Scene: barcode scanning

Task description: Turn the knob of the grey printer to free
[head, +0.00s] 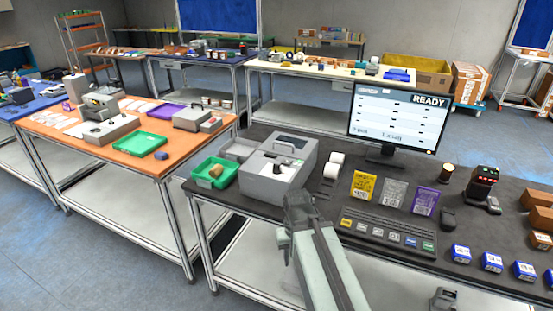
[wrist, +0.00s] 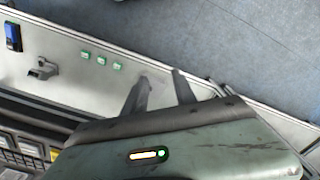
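The grey printer (head: 262,187) stands on the dark table in the head view, left of the monitor. It has a dark handle-like part on its top and a small dark part on its upper face; I cannot make out for sure which is the knob or how it is set. My gripper (head: 297,200) is in front of the printer's right front corner and hides a bit of it. In the wrist view my gripper (wrist: 160,78) has its two fingers apart with nothing between them. The printer is not recognisable in the wrist view.
A green bin (head: 207,181) stands left of the printer. White rolls (head: 334,163), yellow, grey and purple cards, a row of keys (head: 388,235) and the monitor (head: 398,118) are to its right. Below, the wrist view shows a pale shelf (wrist: 70,45) with small green items.

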